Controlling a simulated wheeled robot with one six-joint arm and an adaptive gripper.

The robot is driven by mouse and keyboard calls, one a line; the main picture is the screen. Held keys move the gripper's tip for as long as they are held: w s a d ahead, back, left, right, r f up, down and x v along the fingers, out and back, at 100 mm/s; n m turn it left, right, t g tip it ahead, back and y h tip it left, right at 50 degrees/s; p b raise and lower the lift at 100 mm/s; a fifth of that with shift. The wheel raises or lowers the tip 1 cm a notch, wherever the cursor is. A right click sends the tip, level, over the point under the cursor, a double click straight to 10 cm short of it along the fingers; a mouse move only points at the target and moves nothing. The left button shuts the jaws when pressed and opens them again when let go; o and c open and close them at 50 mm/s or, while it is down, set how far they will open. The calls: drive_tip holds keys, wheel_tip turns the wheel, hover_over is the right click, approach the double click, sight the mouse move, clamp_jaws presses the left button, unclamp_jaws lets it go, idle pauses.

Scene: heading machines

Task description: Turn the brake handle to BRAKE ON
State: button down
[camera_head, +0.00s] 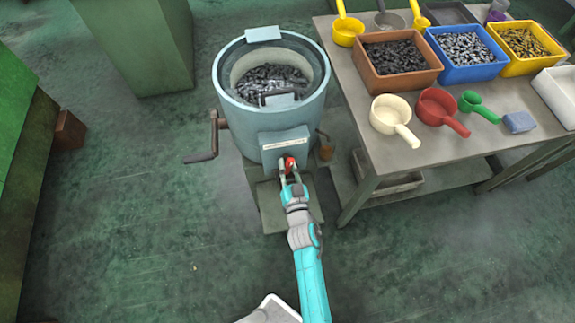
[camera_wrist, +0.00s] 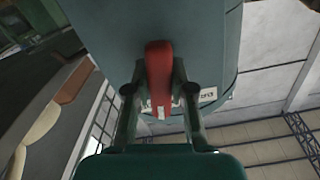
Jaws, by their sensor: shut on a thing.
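The brake handle (camera_wrist: 158,68) is a red lever on the front of the blue-grey drum machine (camera_head: 268,125). In the head view the red handle (camera_head: 291,164) shows just below a pale label plate on the drum's front. My gripper (camera_head: 288,170) is at the handle, with a finger on each side of it. In the wrist view my gripper (camera_wrist: 158,95) is shut on the red handle, which lies between the two fingers. A pale label (camera_wrist: 205,97) with dark letters is partly hidden behind the handle and the right finger, and I cannot read it whole.
A dark crank (camera_head: 208,140) sticks out from the drum's left side. The drum holds dark metal pieces (camera_head: 272,80). A workbench (camera_head: 420,155) with bins and scoops stands close on the right. The floor (camera_head: 130,230) at left front is clear.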

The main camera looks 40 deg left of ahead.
drive_tip(key=n, duration=0.4)
drive_tip(key=shift+w+n, duration=0.1)
drive_tip(key=shift+n, duration=0.2)
drive_tip(key=shift+d+n, duration=0.1)
drive_tip(key=shift+n, duration=1.9)
drive_tip(key=c, duration=1)
unclamp_jaws()
drive_tip(key=v, duration=1.2)
